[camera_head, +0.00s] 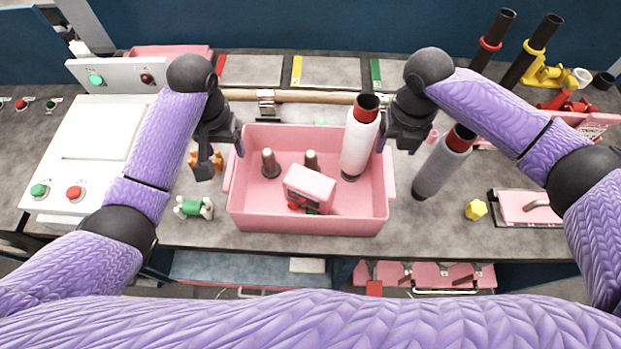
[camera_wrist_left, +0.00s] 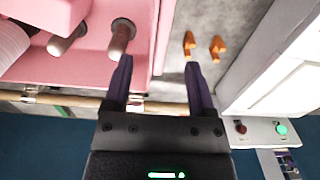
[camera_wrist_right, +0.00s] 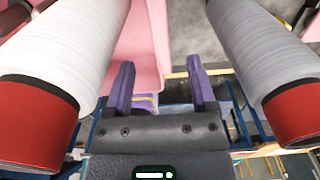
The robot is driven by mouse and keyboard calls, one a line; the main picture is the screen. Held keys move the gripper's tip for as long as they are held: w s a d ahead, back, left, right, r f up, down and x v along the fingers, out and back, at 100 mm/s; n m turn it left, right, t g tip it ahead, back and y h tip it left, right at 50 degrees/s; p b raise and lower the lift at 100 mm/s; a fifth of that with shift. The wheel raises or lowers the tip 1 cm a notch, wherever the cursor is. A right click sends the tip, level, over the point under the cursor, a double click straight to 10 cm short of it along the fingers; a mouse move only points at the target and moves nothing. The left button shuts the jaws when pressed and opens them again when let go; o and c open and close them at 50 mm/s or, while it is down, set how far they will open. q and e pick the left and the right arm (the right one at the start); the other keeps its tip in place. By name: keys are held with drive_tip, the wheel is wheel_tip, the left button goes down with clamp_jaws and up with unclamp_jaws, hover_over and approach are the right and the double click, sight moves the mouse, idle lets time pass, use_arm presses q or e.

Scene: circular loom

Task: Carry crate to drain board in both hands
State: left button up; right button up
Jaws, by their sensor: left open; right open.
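The pink crate (camera_head: 310,222) stands on the grey worktop in front of me. Contact is unclear. I cannot tell which surface is the drain board.
A grey cone (camera_head: 443,165) stands close right of the crate. A green-and-white item (camera_head: 194,207) and orange pieces lie left of it. A wooden bar (camera_head: 300,97) and several grey panels (camera_head: 330,72) lie behind. A yellow piece (camera_head: 475,209) and pink tray (camera_head: 527,207) are at right.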

sight(231, 166)
use_arm(q)
wheel_tip(231, 166, down, 8)
use_arm(e)
wheel_tip(231, 166, down, 8)
drive_tip(key=shift+s, duration=0.1)
use_arm(q)
clamp_jaws()
use_arm(e)
clamp_jaws()
idle(0.9)
